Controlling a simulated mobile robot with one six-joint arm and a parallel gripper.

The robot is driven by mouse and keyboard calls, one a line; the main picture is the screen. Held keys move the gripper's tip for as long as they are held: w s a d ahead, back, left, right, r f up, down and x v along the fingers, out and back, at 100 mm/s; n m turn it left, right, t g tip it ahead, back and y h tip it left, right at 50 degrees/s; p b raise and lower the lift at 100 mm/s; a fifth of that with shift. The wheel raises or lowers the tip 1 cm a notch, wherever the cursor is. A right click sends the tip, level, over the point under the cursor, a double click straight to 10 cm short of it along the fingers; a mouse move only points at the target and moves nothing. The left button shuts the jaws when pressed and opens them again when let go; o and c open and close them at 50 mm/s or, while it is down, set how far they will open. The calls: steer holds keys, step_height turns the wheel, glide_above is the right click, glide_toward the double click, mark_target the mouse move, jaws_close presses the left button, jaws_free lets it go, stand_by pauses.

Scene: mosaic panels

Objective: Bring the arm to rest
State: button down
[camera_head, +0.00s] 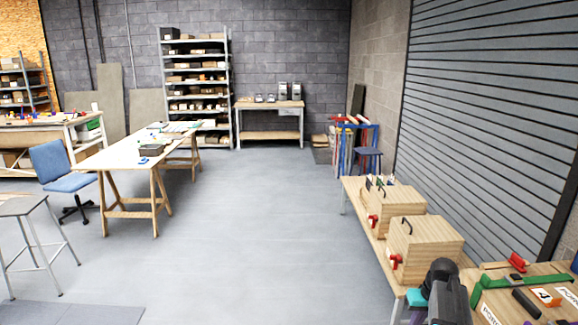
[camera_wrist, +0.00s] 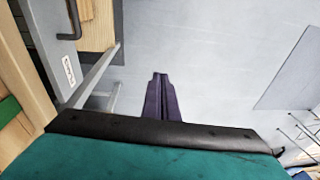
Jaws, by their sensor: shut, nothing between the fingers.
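My gripper (camera_wrist: 160,78) shows in the wrist view as two dark purple-black fingers closed together, with nothing between them. It hangs over the bare grey floor, beside the leg and edge of a wooden bench. In the head view my arm (camera_head: 442,292) shows at the lower right, in front of the bench, as dark links with a teal part. The fingers cannot be made out clearly in that view.
The middle floor is clear.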

steer(key=s+a+f+g, duration=0.1)
steer(key=s+a+f, duration=0.3)
steer(key=a, duration=0.5)
steer(key=s+a+f+h, duration=0.1)
steer(key=s+a+f, duration=0.2)
steer(key=a+f, duration=0.35)
steer(key=s+a+f+g, duration=0.1)
steer(key=s+a+f, duration=0.25)
steer(key=a, duration=0.75)
steer(key=s+f+g+b, duration=0.5)
steer(key=s+f+b, duration=0.5)
steer(key=s+f, duration=1.6)
steer(key=shift+d+f+n, duration=0.3)
steer(key=shift+d+f, duration=0.05)
steer(key=shift+f, duration=0.2)
